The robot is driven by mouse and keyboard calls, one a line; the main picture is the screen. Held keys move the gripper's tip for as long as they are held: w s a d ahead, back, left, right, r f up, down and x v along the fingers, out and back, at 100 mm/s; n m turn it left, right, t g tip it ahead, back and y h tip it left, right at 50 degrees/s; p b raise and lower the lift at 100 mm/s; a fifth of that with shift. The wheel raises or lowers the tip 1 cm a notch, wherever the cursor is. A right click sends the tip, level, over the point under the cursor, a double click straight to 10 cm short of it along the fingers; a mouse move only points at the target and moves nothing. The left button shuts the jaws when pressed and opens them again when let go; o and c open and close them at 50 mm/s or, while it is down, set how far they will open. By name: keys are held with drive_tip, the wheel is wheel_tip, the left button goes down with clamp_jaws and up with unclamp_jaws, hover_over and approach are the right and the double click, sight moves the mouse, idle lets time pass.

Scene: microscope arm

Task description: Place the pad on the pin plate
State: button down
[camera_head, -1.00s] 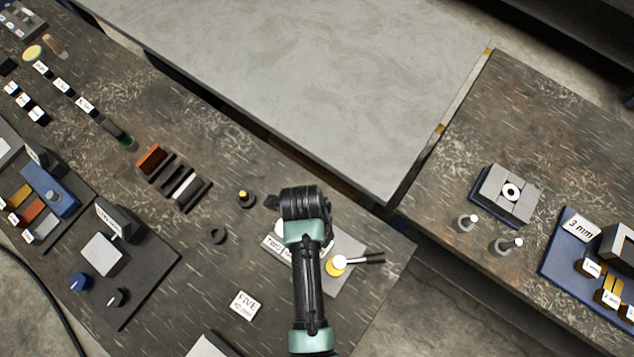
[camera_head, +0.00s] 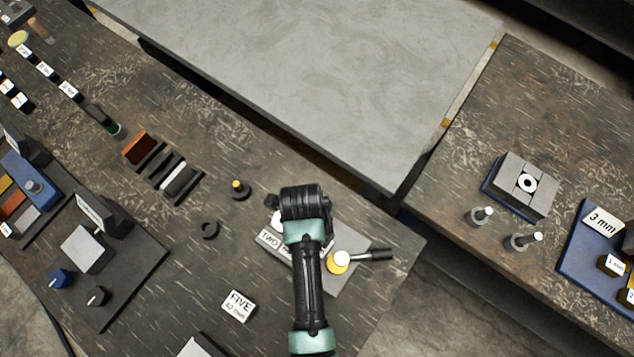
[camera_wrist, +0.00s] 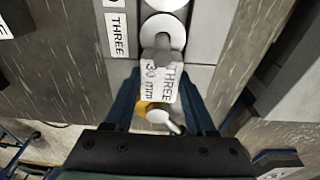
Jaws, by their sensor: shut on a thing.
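My gripper (camera_wrist: 159,84) is shut on a small piece with a white tag reading "THREE 30 mm" (camera_wrist: 158,86), which I take to be the pad. A grey rounded end (camera_wrist: 162,48) shows just beyond the tag, over a white disc. Below is a grey plate (camera_wrist: 204,40) with white discs and a "THREE" label, perhaps the pin plate; I cannot tell whether the held piece touches it. In the head view my arm covers the fingertips and much of this grey plate (camera_head: 352,247), which also has a "TWO" label.
A yellow-based white knob with a dark handle (camera_head: 340,260) stands at the plate's right. Grey blocks with a white ring (camera_head: 527,183) stand on the right table, across a gap.

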drive_tip(key=shift+f, duration=0.15)
drive_tip(key=shift+c, duration=1.1)
unclamp_jaws()
wheel_tip(320, 180, up, 12)
drive_tip(key=w+a, duration=0.1)
drive_tip(key=w+r+n+t, duration=0.6)
drive_tip(key=w+r, duration=0.5)
drive_tip(key=w, duration=0.2)
drive_tip(key=w+r+n+t+y, duration=0.1)
drive_tip(key=w+r+n+t, duration=0.25)
drive_tip(key=r, duration=0.55)
drive_tip(key=w+r+n+t, duration=0.3)
drive_tip(key=w+r+t, duration=0.2)
drive_tip(key=r, duration=0.4)
wheel_tip(320, 180, up, 21)
drive_tip(key=s+n+t, duration=0.2)
drive_tip(key=n+t, duration=0.4)
drive_tip(key=t, duration=0.1)
drive_tip(key=s+r+n+t, duration=0.3)
drive_tip(key=s+r, duration=0.2)
drive_tip(key=r, duration=0.3)
drive_tip(key=s+d+r+n+t, duration=0.1)
drive_tip(key=s+r+n+t, duration=0.2)
drive_tip(key=s+r, duration=0.3)
wheel_tip(320, 180, up, 2)
drive_tip(key=shift+n+t+p, duration=0.35)
drive_tip(key=shift+p, duration=0.1)
